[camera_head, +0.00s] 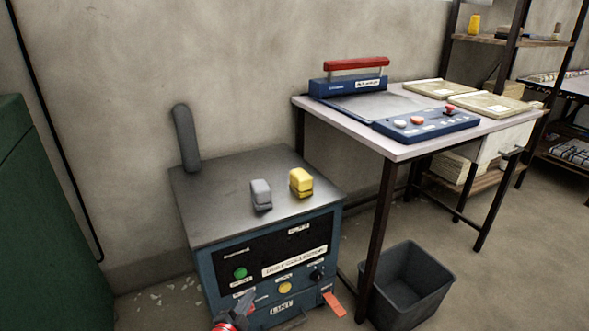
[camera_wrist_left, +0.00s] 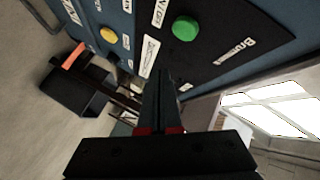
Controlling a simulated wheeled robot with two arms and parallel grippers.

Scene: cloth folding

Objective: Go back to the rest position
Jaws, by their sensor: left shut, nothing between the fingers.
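My left gripper (camera_head: 246,299) is low at the bottom of the head view, in front of the lower front panel of the blue dust collector (camera_head: 205,272). In the left wrist view its dark fingers (camera_wrist_left: 161,78) are together with nothing between them. The green button (camera_wrist_left: 185,28) and yellow button (camera_wrist_left: 108,35) of the panel show close by in that view; the fingers look apart from both. In the head view the same green button (camera_head: 240,273) and yellow button (camera_head: 285,287) show just above and right of the gripper. My right gripper is not in view.
A grey block (camera_head: 261,195) and a yellow block (camera_head: 301,183) stand on the collector's top. A table (camera_head: 400,152) with a blue sealing machine (camera_head: 348,85) stands to the right. A dark bin (camera_head: 408,285) is on the floor beside the collector. A green cabinet (camera_head: 45,210) is at left.

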